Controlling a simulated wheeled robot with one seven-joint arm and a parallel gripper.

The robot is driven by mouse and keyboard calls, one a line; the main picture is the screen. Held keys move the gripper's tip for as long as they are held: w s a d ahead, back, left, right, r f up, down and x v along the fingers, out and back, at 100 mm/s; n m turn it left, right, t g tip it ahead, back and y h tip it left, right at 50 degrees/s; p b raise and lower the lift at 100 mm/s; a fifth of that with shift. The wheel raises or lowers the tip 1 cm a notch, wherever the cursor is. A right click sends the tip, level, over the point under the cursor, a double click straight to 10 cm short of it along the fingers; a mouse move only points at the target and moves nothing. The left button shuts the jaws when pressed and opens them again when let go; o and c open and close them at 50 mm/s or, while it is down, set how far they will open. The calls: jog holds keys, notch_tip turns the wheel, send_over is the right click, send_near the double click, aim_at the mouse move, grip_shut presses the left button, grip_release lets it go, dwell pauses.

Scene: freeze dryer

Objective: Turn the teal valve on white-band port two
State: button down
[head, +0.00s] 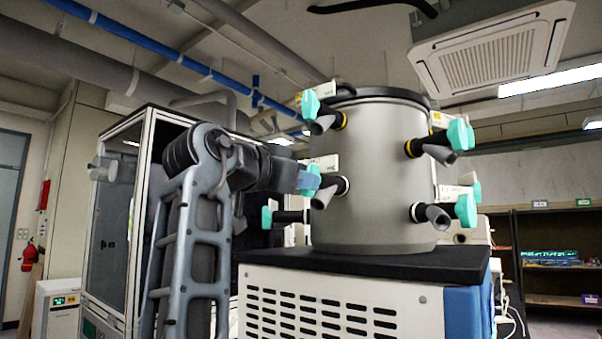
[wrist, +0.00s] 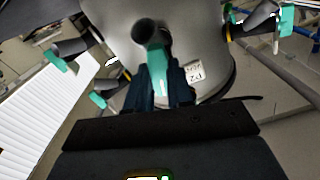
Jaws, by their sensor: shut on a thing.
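The grey steel drum (head: 385,150) of the freeze dryer carries several ports with teal valves. My gripper (head: 308,182) reaches in from the left to a port (head: 328,192) on the drum's lower left front. In the wrist view my gripper (wrist: 157,82) is shut on the teal valve (wrist: 156,68), one finger on each side. The valve sits beside a dark grey port nozzle (wrist: 151,31). A white label (wrist: 194,70) beside it seems to read P2, upside down. In the head view my gripper hides most of this valve.
Other teal valves stick out close by: upper left (head: 310,103), lower left (head: 267,217), upper right (head: 460,134) and lower right (head: 466,210). The drum stands on a black-topped white cabinet (head: 340,305). A glass-doored enclosure (head: 115,220) stands at the left.

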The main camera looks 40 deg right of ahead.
jog(key=shift+n+p, duration=0.55)
jog(key=shift+n, duration=1.05)
jog(key=c, duration=1)
grip_release()
jog(key=s+a+b, duration=0.1)
jog(key=a, duration=0.6)
jog(key=shift+s+a, duration=0.3)
jog(key=shift+a, duration=0.05)
